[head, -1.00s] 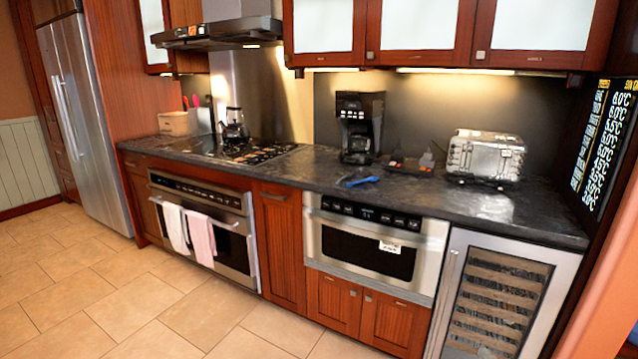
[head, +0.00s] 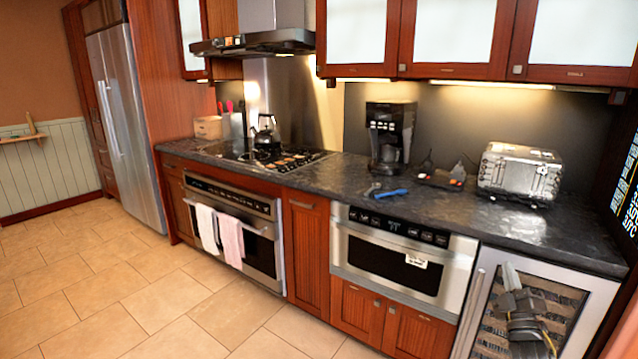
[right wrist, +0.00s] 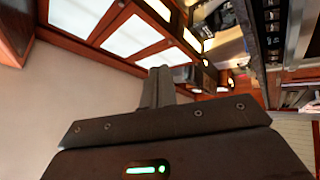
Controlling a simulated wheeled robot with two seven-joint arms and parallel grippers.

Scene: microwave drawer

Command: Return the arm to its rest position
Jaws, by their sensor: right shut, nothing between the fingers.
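My right gripper (head: 512,280) shows at the lower right of the head view, in front of the wine cooler's glass door. Its fingers point up and are shut with nothing between them. In the right wrist view, the shut fingers (right wrist: 157,88) stand up in the middle, with white-panelled cabinets and open room beyond. The microwave drawer (head: 402,258) under the counter is shut, to the left of the gripper and apart from it. My left gripper is not in view.
The dark counter (head: 440,205) holds a toaster (head: 520,172), a coffee maker (head: 390,135) and a blue-handled item (head: 391,193). An oven (head: 236,235) with two towels is further left. The wine cooler (head: 545,300) stands at the right. The tiled floor (head: 130,290) at left is clear.

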